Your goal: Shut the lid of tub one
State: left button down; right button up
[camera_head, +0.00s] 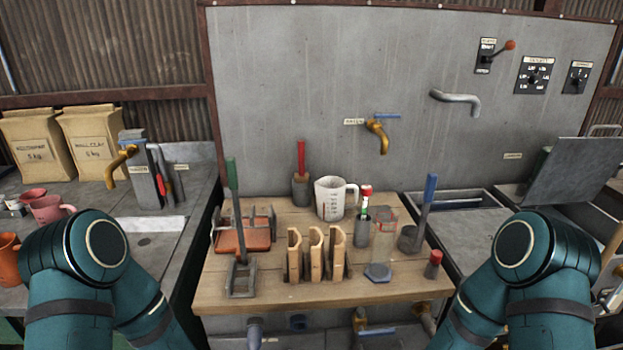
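A flat grey lid (573,172) stands raised and tilted at the right, with a metal handle bar along its top edge. The opening under it is partly hidden by my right arm. To its left is a grey basin or tub (452,201) with a dark recess. I cannot read which of them is marked tub one. My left arm comes in at the lower left and my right arm at the lower right. Neither gripper shows in the head view.
A wooden bench (310,292) in the middle holds upright wooden pieces (315,255), a white measuring jug (331,197), and green-, red- and blue-handled tools. A brass tap (377,135) and a grey spout (455,98) project from the back panel. Paper sacks (40,143) stand at left.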

aim_at(575, 170)
jog(key=z, duration=1.5)
jog(key=u, duration=0.5)
jog(key=i+l+u, duration=0.25)
jog(key=l+u, duration=0.25)
jog(key=i+l+u, duration=0.2)
jog(key=l, duration=0.15)
jog(key=i+l+u, duration=0.1)
jog(key=l, duration=0.4)
jog(key=i+l+u, duration=0.1)
jog(key=l, duration=0.35)
